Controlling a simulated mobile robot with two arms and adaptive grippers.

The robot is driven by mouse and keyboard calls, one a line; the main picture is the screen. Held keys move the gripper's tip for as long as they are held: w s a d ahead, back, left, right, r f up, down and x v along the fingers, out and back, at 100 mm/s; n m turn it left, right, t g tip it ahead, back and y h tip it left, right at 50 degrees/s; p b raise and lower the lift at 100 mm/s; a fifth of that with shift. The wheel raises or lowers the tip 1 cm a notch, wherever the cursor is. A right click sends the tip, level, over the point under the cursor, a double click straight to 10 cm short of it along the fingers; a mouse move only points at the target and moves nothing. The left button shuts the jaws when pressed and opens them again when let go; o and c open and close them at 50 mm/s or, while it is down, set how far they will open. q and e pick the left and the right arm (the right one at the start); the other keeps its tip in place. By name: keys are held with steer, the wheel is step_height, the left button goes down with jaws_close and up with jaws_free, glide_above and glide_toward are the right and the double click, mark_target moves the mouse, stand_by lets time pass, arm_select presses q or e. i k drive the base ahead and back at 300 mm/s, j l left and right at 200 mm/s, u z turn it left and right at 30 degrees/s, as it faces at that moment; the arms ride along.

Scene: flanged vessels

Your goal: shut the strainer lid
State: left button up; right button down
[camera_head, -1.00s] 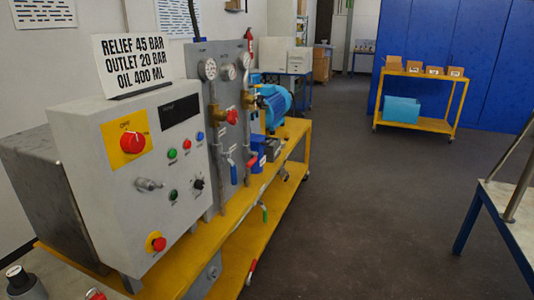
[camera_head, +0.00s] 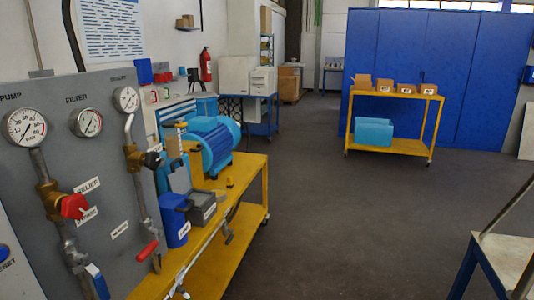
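No part is clearly recognisable as the strainer. A small dark grey box (camera_head: 203,209) sits on the yellow bench, with a grey plate (camera_head: 180,180) standing up behind it; I cannot tell whether this plate is a lid. A blue container (camera_head: 174,222) stands just left of the box, in front of the blue motor (camera_head: 210,143). Neither of my grippers is in view.
The grey gauge panel (camera_head: 75,170), with valves and a red lever (camera_head: 147,250), fills the left side. The yellow bench (camera_head: 248,172) runs along the wall. The floor to the right is clear up to a yellow cart (camera_head: 398,147). A table (camera_head: 505,262) stands at lower right.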

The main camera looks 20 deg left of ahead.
mark_target(179, 181)
steer(key=i+u, duration=0.3)
steer(key=i, duration=0.15)
steer(key=i+l+u, duration=0.55)
steer(key=i, duration=0.3)
